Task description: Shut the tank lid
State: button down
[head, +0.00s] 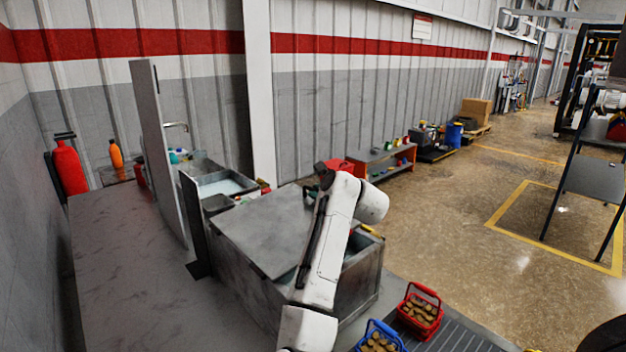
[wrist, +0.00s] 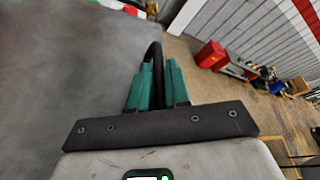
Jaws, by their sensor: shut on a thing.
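The tank (head: 360,285) is a large grey metal box in the middle of the head view. Its lid (head: 265,228) is a flat grey plate over the left part of the tank, and an opening shows along the right side, partly behind my arm. In the wrist view the lid (wrist: 60,70) fills the left side. My gripper (wrist: 157,88) has green fingers shut on a dark curved handle (wrist: 155,52) at the lid's edge. In the head view my gripper (head: 316,190) is mostly hidden behind my arm. I cannot tell whether the lid is slightly tilted.
A red basket (head: 421,311) and a blue basket (head: 380,338), both filled, stand right of the tank. A sink (head: 222,185) and an upright panel (head: 160,150) are at the left. A low bench (head: 385,160) stands behind.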

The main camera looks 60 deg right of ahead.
jog(key=shift+s+d+f+m+y, duration=0.15)
jog(key=shift+f+m+y, duration=0.2)
jog(key=shift+f, duration=0.85)
jog(key=shift+f, duration=0.2)
jog(key=c, duration=1.4)
grip_release()
jog(key=shift+c, duration=0.2)
jog(key=shift+r, duration=0.1)
